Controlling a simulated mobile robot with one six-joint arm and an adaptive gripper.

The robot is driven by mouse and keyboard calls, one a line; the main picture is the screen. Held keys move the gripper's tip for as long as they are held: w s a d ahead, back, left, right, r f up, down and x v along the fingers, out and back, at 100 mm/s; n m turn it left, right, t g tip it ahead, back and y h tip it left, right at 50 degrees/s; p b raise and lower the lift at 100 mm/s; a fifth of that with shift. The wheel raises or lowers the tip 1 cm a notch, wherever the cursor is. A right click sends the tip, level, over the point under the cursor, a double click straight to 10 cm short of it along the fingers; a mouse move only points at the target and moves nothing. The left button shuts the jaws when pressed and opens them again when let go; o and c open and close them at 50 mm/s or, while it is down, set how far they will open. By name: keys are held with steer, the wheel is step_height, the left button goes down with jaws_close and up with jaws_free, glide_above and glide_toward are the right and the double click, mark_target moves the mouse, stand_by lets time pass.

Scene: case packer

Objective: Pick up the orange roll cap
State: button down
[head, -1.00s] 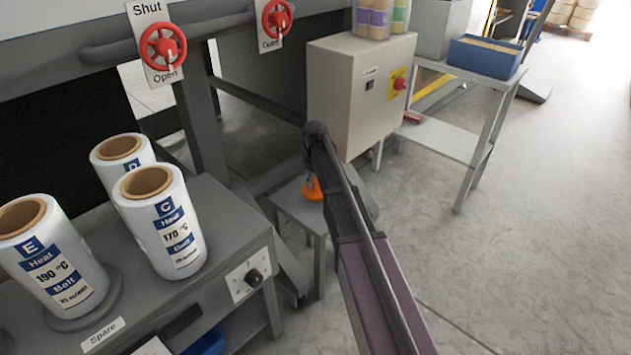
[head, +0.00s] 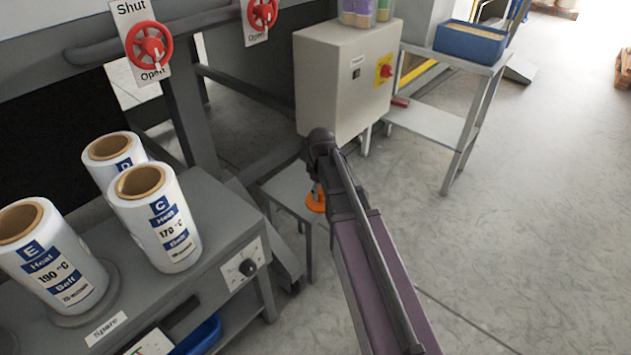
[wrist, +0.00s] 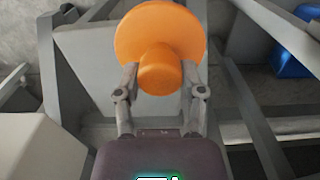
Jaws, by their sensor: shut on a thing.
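The orange roll cap (wrist: 160,32) has a wide round disc and a narrower round plug. In the wrist view, my gripper (wrist: 160,78) is shut on the plug, with one finger on each side. The disc lies beyond the fingertips. In the head view, the orange roll cap (head: 316,203) shows at the end of my arm, over the small grey stand, partly hidden by the arm. The head view does not show clearly whether it touches the stand.
The small grey stand (head: 283,192) is beside the bench with white film rolls (head: 158,222). A grey control box (head: 335,85) stands behind my arm. A blue bin (head: 470,42) sits on a side table. Floor at the right is open.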

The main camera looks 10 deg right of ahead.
steer(key=shift+s+d, duration=0.1)
steer(key=shift+s, duration=0.55)
steer(key=shift+r, duration=0.15)
